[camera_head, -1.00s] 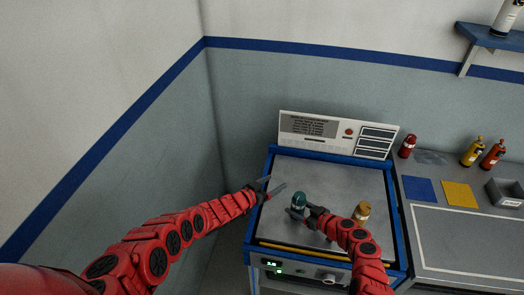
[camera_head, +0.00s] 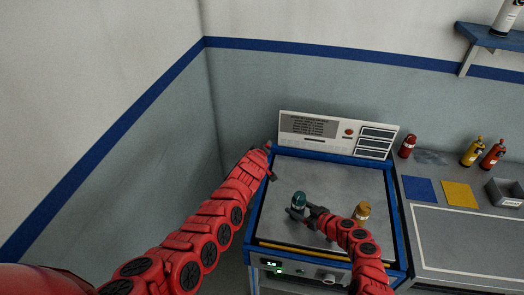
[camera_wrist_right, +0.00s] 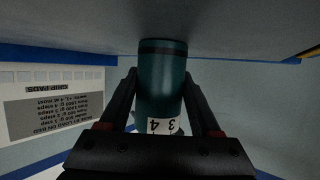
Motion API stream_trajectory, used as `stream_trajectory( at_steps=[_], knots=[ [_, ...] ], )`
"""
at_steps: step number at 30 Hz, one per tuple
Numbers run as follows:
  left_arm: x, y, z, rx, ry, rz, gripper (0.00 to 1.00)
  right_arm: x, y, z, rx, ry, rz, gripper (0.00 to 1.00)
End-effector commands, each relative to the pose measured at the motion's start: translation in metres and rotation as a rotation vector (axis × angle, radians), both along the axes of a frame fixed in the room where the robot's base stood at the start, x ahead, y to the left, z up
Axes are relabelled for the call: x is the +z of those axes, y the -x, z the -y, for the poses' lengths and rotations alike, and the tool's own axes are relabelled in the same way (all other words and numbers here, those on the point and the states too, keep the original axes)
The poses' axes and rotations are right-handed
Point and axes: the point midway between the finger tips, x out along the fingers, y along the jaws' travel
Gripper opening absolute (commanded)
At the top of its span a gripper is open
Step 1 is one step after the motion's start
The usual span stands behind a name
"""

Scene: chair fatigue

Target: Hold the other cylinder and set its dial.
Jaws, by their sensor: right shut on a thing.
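A teal cylinder (camera_head: 299,199) stands upright on the grey top of the blue-framed bench (camera_head: 335,180). My right gripper (camera_head: 300,213) is shut around it low down. In the right wrist view the teal cylinder (camera_wrist_right: 162,85) sits between the two fingers (camera_wrist_right: 163,105), and a white band with the digits 3 and 4 (camera_wrist_right: 163,126) shows near the palm. An orange-yellow cylinder (camera_head: 362,212) stands to the right, partly behind my right arm. My left gripper (camera_head: 272,175) is at the bench's left edge, away from both cylinders; its fingers are mostly hidden.
A white panel with text (camera_head: 336,132) stands at the bench's back. The bench's middle back is clear.

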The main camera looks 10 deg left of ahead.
Motion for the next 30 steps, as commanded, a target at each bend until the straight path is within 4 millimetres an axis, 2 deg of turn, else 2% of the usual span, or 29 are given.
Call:
stream_trajectory(
  at_steps=[11, 12, 17, 18, 30],
  knots=[
    [0.0005, 0.0003, -0.0003, 0.011, 0.009, -0.003, 0.81, -0.0001, -0.0001, 0.0003, 0.000, 0.000, 0.000, 0.00],
    [0.0005, 0.0003, -0.0004, 0.011, 0.009, -0.003, 0.81, -0.0001, -0.0001, 0.0002, 0.000, 0.000, 0.000, 0.68],
    [0.0005, 0.0003, -0.0002, 0.010, 0.008, -0.003, 0.81, -0.0001, -0.0001, 0.0002, 0.000, 0.000, 0.000, 0.96],
    [0.0005, 0.0003, -0.0003, 0.010, 0.008, -0.003, 0.81, -0.0001, 0.0000, 0.0002, 0.000, 0.000, 0.000, 0.99],
    [0.0006, 0.0003, -0.0001, 0.009, 0.007, -0.003, 0.81, 0.0017, 0.0023, 0.0032, 0.000, -0.002, 0.002, 0.99]
  ],
)
